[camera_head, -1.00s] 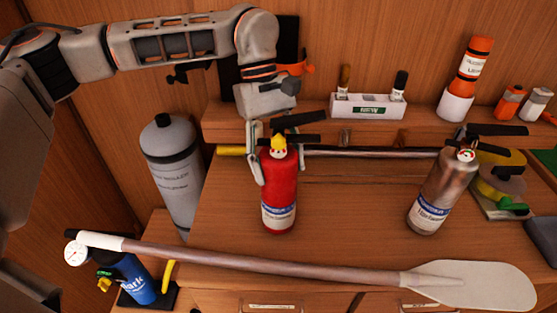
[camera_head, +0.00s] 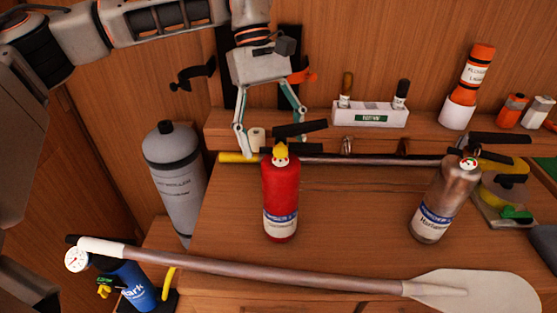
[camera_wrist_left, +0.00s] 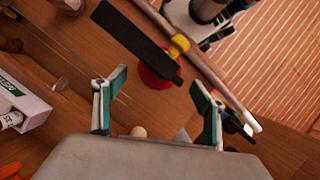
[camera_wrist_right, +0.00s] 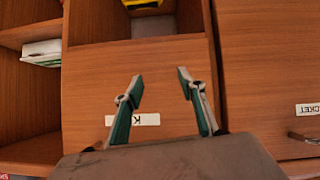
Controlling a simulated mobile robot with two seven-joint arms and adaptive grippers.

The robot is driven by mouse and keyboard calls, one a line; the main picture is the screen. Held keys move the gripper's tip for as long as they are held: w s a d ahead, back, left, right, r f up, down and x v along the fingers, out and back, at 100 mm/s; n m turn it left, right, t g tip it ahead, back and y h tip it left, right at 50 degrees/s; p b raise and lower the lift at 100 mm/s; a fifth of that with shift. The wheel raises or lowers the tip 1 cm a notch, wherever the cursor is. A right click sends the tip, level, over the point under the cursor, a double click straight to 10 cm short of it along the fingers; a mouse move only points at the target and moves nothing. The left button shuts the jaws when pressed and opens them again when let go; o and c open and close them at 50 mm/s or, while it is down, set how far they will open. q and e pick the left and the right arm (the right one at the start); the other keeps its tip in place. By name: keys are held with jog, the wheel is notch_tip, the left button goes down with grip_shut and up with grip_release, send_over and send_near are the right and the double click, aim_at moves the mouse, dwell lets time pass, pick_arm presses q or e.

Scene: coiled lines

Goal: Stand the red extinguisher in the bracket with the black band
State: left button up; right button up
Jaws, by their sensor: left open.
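The red extinguisher (camera_head: 280,200) stands upright on the bench, with a black lever and a yellow part on top. It also shows from above in the left wrist view (camera_wrist_left: 153,78). My left gripper (camera_head: 272,135) is open and empty, behind and above the extinguisher's top, fingers spread. My right gripper (camera_wrist_right: 160,82) is open and empty in front of a drawer. On the back wall, a black band (camera_head: 192,75) sticks out at left and an orange band (camera_head: 302,76) at right. Black backing (camera_head: 228,85) shows between them; my left arm hides much of it.
A bare-metal extinguisher (camera_head: 442,200) stands to the right. A paddle (camera_head: 300,272) lies along the front; a dark pole (camera_head: 370,159) with a yellow end lies behind. A grey cylinder (camera_head: 175,185) stands at left. A white rack (camera_head: 370,115) is on the rear ledge.

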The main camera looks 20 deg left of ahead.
pick_arm(q)
jog(key=shift+v, duration=2.35)
